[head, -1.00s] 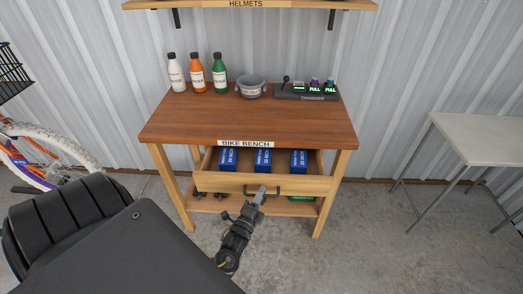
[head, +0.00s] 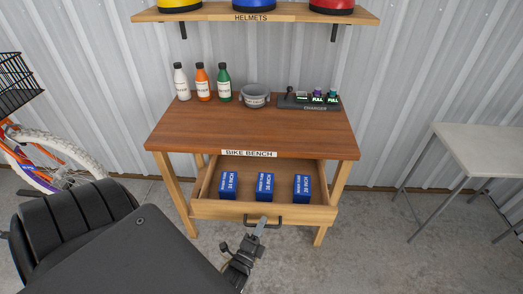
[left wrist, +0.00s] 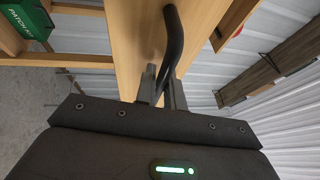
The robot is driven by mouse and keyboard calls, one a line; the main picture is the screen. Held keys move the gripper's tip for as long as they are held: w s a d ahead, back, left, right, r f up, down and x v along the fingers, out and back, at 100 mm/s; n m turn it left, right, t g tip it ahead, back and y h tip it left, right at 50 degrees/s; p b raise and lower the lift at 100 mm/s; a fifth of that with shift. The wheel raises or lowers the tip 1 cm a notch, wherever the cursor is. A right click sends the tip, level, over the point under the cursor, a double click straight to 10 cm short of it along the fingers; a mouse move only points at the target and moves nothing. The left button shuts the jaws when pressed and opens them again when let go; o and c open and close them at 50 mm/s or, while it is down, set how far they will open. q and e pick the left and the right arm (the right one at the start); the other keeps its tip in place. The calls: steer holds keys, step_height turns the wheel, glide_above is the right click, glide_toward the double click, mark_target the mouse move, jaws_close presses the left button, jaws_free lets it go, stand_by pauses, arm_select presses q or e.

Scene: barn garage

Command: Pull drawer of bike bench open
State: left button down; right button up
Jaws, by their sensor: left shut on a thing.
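The bike bench (head: 255,130) stands ahead of me with a brown top and light wooden legs. Its drawer (head: 290,211) is pulled well out, and several blue boxes (head: 264,187) stand inside it. The drawer has a dark bar handle (head: 278,222) on its front. My left gripper (head: 262,223) is at the middle of the drawer front, shut on the handle. In the left wrist view the handle (left wrist: 174,45) passes between the two fingers (left wrist: 163,88). My right gripper is not in view.
A helmet shelf (head: 220,14) hangs above. A bike (head: 50,150) is at left and a pale table (head: 485,150) at right. The floor between is clear.

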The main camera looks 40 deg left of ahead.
arm_select(q)
steer(key=c, duration=1.5)
jaws_free()
steer(key=b+v, duration=0.2)
steer(key=v, duration=0.8)
steer(key=shift+s+d, duration=0.15)
steer(key=shift+s, duration=0.2)
steer(key=shift+f, duration=0.1)
